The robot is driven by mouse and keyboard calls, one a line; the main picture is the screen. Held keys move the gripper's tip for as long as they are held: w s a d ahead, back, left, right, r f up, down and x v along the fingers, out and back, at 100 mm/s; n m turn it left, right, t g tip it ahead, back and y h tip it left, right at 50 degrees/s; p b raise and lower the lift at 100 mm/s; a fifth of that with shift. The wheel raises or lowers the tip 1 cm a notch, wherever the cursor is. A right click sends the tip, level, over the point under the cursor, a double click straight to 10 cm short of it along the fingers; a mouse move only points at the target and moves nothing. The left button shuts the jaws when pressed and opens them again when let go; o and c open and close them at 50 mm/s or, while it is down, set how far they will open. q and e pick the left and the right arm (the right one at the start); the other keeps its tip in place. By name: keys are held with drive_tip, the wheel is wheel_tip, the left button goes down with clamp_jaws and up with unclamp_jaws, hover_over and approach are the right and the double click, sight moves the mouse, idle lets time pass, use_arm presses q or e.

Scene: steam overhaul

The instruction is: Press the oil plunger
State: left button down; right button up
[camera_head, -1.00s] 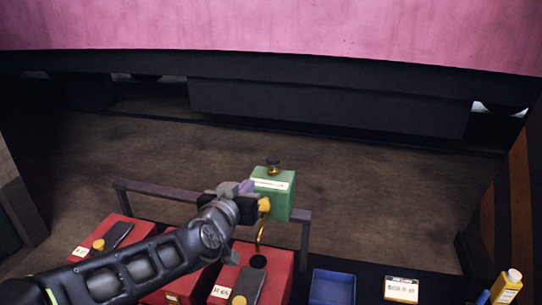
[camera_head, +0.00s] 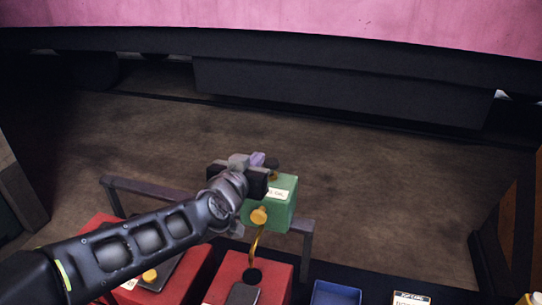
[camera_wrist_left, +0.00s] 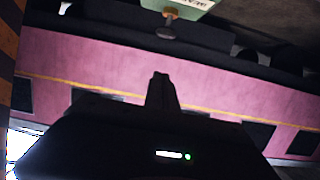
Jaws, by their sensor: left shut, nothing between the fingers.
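The green oil box (camera_head: 283,215) stands at the rail, with a yellow knob (camera_head: 259,216) and a curved brass spout on its front. The plunger on its top, a dark knob on a brass stem (camera_head: 273,176), is mostly hidden behind my left gripper. My left gripper (camera_head: 258,160) is shut and empty, at the height of the box's top and just left of the plunger. In the left wrist view the plunger (camera_wrist_left: 168,32) hangs from the green box (camera_wrist_left: 187,4) at the top, and the shut fingertips (camera_wrist_left: 163,78) appear apart from it. My right gripper is not in view.
Red boxes (camera_head: 266,264) stand below the spout, one with a dark round hole under it. A blue tray (camera_head: 336,295) and a labelled card (camera_head: 411,299) lie to the right. A dark rail (camera_head: 150,186) runs behind. The floor beyond is clear, up to the pink vehicle (camera_head: 300,22).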

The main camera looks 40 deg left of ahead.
use_arm(q)
hover_over(269, 160)
drive_tip(key=s+d, duration=0.2)
wheel_tip(269, 160, down, 3)
drive_tip(key=shift+s+a+f+b, duration=0.1)
drive_tip(key=shift+f+b, duration=0.2)
drive_tip(key=shift+f, duration=0.3)
drive_tip(key=shift+s+a+f+b, duration=0.1)
drive_tip(key=shift+f+b, duration=0.15)
drive_tip(key=shift+f, duration=0.85)
wheel_tip(269, 160, down, 3)
drive_tip(key=b, duration=0.3)
drive_tip(key=shift+s+d+f, duration=0.1)
